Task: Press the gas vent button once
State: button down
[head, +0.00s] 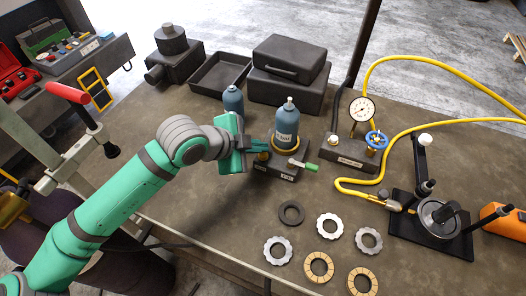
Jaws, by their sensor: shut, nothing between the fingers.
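My gripper (262,151) is at the left side of a dark base (277,172) that carries a blue-grey gas canister (287,128). It is shut and empty, and its fingertips point right at the canister's foot. The canister stands upright in a yellow ring. A lever with a green handle (304,165) sticks out at the front right of the base. A small brass-coloured part shows right by the fingertips. I cannot tell whether it is the gas vent button, nor whether the fingers touch it. My gripper hides the left part of the base.
A second canister (233,99) stands behind my gripper. A gauge (362,109) with a blue valve wheel (376,140) and yellow hose is to the right. Several rings and discs (329,226) lie in front. Black cases (285,88) and a tray (219,86) are behind.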

jog(key=shift+f, duration=0.4)
dwell(0.3)
jog(key=shift+r, duration=0.95)
notch_tip(320, 180, up, 5)
dwell(0.7)
dwell(0.7)
